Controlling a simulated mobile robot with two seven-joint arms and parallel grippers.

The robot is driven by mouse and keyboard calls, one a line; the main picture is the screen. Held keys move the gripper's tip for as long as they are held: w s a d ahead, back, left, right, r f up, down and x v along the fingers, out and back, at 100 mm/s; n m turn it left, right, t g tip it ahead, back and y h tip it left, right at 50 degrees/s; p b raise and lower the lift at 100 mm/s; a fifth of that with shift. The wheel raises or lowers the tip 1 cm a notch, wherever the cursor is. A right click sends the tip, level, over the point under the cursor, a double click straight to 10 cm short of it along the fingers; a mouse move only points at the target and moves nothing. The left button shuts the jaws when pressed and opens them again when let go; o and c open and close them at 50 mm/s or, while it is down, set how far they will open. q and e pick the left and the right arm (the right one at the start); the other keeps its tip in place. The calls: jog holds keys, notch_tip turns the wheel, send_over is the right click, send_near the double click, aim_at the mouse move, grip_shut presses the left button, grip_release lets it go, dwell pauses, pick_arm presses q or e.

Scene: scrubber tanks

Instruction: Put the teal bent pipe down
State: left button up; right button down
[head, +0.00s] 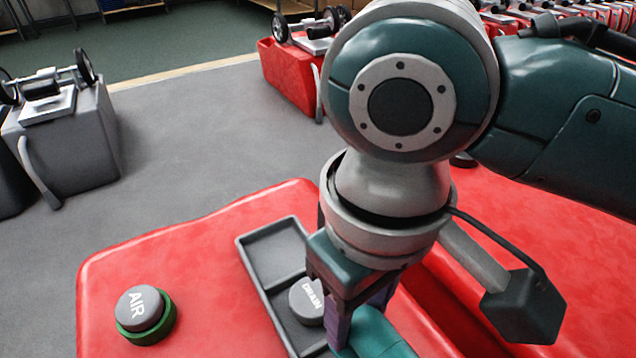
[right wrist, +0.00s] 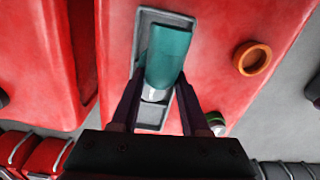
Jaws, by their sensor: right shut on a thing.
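The teal bent pipe (head: 372,338) is at the bottom edge of the head view, partly cut off and partly hidden by my right gripper (head: 345,318). In the right wrist view, the teal pipe (right wrist: 168,55) is between the two fingers of my right gripper (right wrist: 158,88), which is shut on it. There the pipe overlaps the grey tray (right wrist: 150,18) on the red tank top. I cannot tell whether it touches the tray. The tray also shows in the head view (head: 268,232). My left gripper is not in view.
A grey DRAIN cap (head: 307,301) sits in the tray's nearer compartment, beside my right gripper. A grey AIR cap (head: 140,308) with a green ring is on the red tank (head: 205,250) at left. An orange ring (right wrist: 252,58) shows in the wrist view. Red surface between AIR and tray is clear.

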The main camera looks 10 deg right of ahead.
aim_at(351, 349)
notch_tip(351, 349, down, 5)
jog(key=shift+r+b, duration=0.2)
jog(key=shift+b, duration=0.25)
notch_tip(351, 349, down, 4)
jog(key=shift+r+b, duration=0.25)
jog(key=shift+b, duration=0.4)
jog(key=shift+f, duration=0.45)
jog(key=shift+f, duration=0.2)
jog(key=shift+c, duration=2)
grip_release()
jog(key=shift+r, duration=0.15)
